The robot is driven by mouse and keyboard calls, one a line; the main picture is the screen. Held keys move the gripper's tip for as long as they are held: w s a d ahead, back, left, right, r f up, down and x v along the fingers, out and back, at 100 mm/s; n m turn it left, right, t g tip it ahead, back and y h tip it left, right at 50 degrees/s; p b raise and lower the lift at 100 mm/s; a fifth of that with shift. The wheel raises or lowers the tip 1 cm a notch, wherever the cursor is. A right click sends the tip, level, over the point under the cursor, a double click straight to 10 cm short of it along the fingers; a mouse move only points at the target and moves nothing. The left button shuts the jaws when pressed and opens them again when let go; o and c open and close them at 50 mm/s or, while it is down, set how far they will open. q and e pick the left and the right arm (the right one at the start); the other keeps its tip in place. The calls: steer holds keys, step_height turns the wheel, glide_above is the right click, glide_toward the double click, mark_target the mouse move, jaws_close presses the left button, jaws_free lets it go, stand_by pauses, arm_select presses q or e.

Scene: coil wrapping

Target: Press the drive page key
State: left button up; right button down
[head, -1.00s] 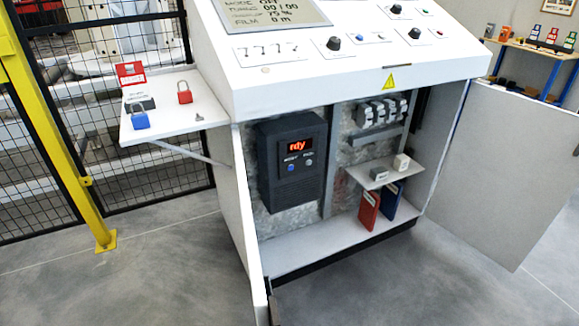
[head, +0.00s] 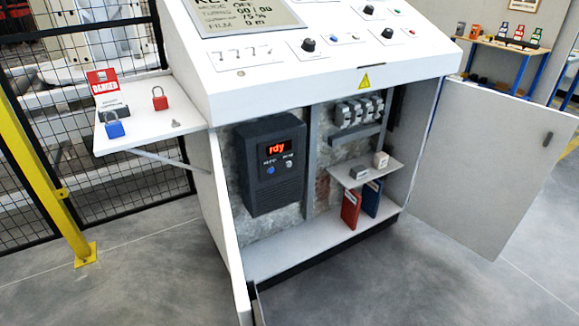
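A dark grey drive unit (head: 270,163) is mounted on the back panel inside the open cabinet. Its red display (head: 277,148) reads "rdy". Neither of my grippers shows in the head view.
The cabinet's right door (head: 490,165) stands wide open; another door edge (head: 240,270) is at front left. A side shelf (head: 150,133) holds a red padlock (head: 160,99) and a blue padlock (head: 114,124). A yellow post (head: 50,170) stands left. The floor in front is clear.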

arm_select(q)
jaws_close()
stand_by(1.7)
